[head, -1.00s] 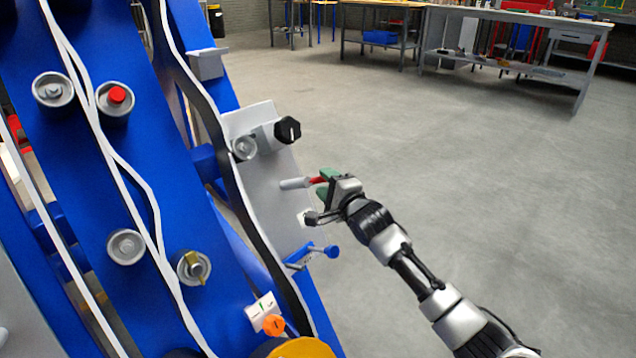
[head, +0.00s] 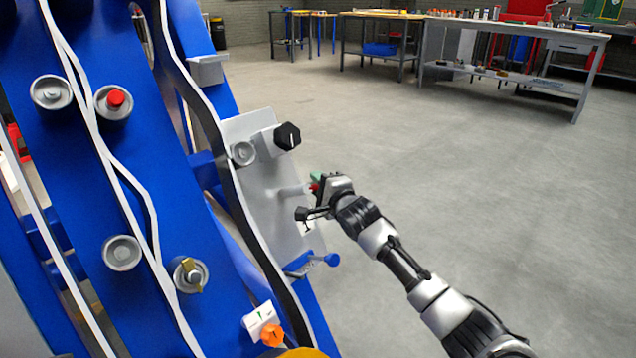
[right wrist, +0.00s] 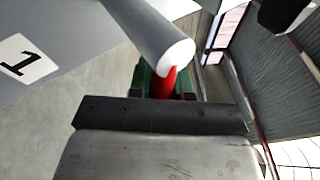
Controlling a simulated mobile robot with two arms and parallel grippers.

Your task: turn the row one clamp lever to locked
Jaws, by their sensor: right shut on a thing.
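The row one clamp lever has a grey shaft (head: 291,190) on the light grey side panel, with a red part (head: 315,188) at its end. In the right wrist view the pale shaft end (right wrist: 178,53) and the red lever (right wrist: 164,83) show close up. My right gripper (head: 317,183) is shut on the red part, its green fingers on either side; they also show in the wrist view (right wrist: 165,88). The dark jaw edge hides the lever's far end. A label with a 1 (right wrist: 25,62) is on the panel. My left gripper is not in view.
A black knob (head: 287,136) is above the lever and a blue handle (head: 331,259) below it. A white switch plate with an orange knob (head: 272,335) is lower down. Blue chassis beams (head: 150,150) fill the left. Open concrete floor (head: 470,190) lies right.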

